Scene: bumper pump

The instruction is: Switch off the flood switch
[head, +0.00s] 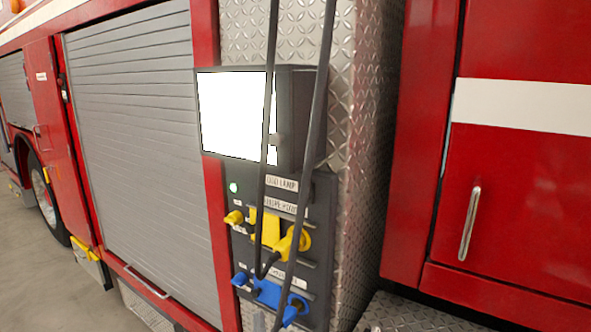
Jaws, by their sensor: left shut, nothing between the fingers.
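The flood lamp (232,115) is on the truck's side, its face glowing bright white. Below it is a dark control panel (321,225). A label (281,184) reading partly "OOD LAMP" and a lit green light (233,187) sit at the panel's top. I cannot make out the flood switch itself or its position; a black cable crosses that area. My right gripper is not in view.
Two black cables (318,75) hang in front of the lamp and panel. Yellow fittings (265,230) and blue fittings (267,291) stick out below the label. A grey roller shutter (130,130) is at left, a red door with a handle (469,222) at right.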

